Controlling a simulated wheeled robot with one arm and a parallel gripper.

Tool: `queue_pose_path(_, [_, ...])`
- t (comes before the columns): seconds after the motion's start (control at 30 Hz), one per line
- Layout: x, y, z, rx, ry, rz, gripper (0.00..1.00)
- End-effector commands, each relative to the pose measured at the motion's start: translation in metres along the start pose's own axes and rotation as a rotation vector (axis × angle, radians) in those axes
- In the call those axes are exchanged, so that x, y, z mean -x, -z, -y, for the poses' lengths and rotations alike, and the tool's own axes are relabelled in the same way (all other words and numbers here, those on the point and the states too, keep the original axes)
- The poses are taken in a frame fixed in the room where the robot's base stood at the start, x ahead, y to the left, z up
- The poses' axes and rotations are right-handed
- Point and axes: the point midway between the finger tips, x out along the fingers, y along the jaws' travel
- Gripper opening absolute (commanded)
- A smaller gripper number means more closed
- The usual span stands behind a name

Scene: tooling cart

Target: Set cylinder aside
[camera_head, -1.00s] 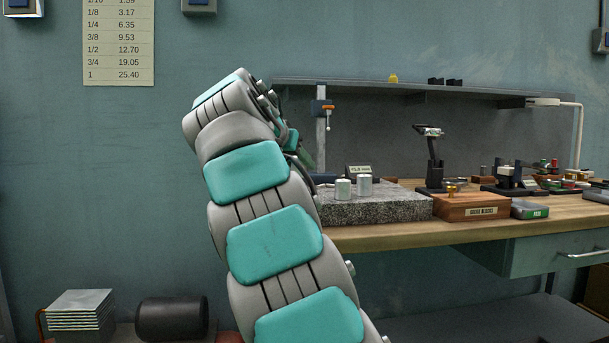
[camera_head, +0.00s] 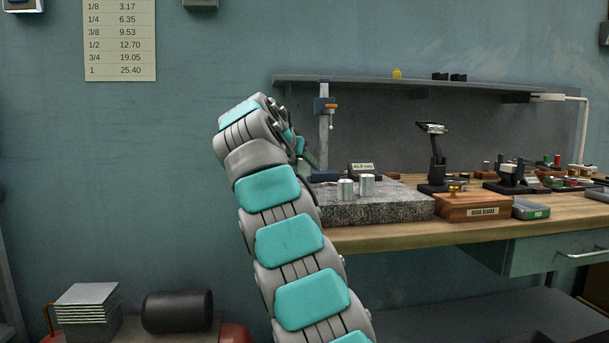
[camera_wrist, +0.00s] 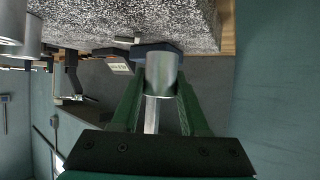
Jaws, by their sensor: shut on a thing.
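My gripper (camera_wrist: 158,105) has green fingers and is shut on a metal cylinder (camera_wrist: 162,72), seen in the wrist view. Two other silvery cylinders stand upright on the grey granite plate (camera_head: 385,208): a left one (camera_head: 345,190) and a right one (camera_head: 367,186). They also show at the left edge of the wrist view. Whether the held cylinder touches the plate, I cannot tell.
A stand with a post (camera_head: 324,130) and a dark blue base is close behind the held cylinder. A small label sign (camera_head: 362,168) stands at the plate's back. A wooden gauge block box (camera_head: 472,207) and a black stand (camera_head: 437,170) are to the right on the wooden bench.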

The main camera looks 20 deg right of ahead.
Motion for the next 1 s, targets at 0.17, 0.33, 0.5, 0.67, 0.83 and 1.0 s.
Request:
queue_pose_path(0.17, [-0.007,-0.014,-0.002,-0.001,-0.002,-0.002,0.0])
queue_pose_path(0.33, [-0.013,-0.024,-0.001,0.001,-0.001,-0.001,0.0])
queue_pose_path(0.5, [-0.014,-0.027,-0.001,0.0,-0.001,-0.001,0.0])
queue_pose_path(0.67, [-0.014,-0.026,-0.001,0.0,0.0,-0.001,0.0])
queue_pose_path(0.83, [-0.017,-0.031,0.0,0.0,0.0,0.0,0.0])
queue_pose_path(1.0, [-0.016,-0.029,0.0,0.0,0.0,0.0,0.63])
